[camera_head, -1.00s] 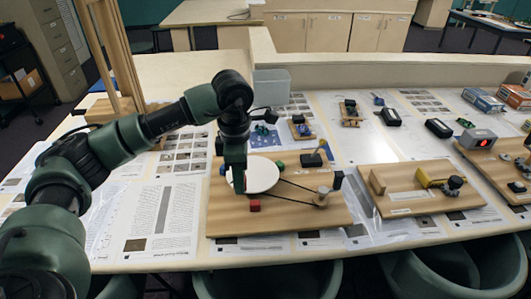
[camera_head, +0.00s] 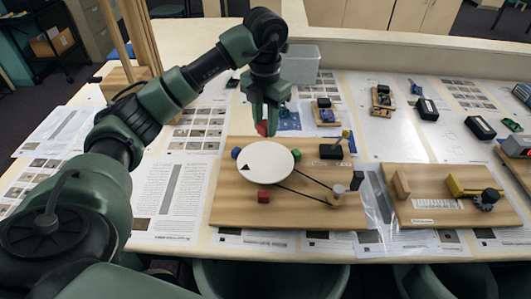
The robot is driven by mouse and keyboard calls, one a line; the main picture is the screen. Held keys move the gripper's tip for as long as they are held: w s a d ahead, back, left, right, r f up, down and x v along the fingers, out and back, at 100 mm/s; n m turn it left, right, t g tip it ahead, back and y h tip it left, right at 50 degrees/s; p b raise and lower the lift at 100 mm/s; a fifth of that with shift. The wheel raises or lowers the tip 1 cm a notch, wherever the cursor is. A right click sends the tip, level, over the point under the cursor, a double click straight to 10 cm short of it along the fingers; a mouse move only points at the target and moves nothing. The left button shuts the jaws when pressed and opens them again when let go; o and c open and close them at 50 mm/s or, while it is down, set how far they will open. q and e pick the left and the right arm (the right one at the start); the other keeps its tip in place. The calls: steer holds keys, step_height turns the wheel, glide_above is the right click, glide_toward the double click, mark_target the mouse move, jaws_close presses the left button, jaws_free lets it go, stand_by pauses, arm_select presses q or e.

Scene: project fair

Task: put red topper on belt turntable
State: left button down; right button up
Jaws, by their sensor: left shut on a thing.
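The belt turntable is a white round disc (camera_head: 268,161) with a black mark near its left edge, set on a wooden board (camera_head: 229,208). A thin dark belt runs from it to a small pulley (camera_head: 337,193) at the right. My left gripper (camera_head: 264,122) points down just behind the disc's far edge in the picture. It is shut on a small red topper (camera_head: 262,129), mostly covered by the fingers. The topper appears apart from the disc; its exact height is unclear. My right gripper is out of view.
A red block (camera_head: 263,197) sits on the board in front of the disc. A blue block (camera_head: 235,153) and a green block (camera_head: 297,154) flank it. A second wooden board (camera_head: 425,214) stands right. A clear bin (camera_head: 300,64) is behind.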

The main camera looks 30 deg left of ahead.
arm_select(q)
steer(key=p, duration=0.1)
glide_above(265, 160)
step_height(265, 160, down, 5)
step_height(265, 160, down, 5)
steer(key=shift+p, duration=0.55)
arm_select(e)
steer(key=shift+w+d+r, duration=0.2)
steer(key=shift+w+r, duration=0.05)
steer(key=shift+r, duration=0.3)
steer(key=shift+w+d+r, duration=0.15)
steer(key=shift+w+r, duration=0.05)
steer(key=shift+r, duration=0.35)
arm_select(q)
steer(key=c, duration=1.1)
jaws_free()
steer(key=shift+f, duration=0.1)
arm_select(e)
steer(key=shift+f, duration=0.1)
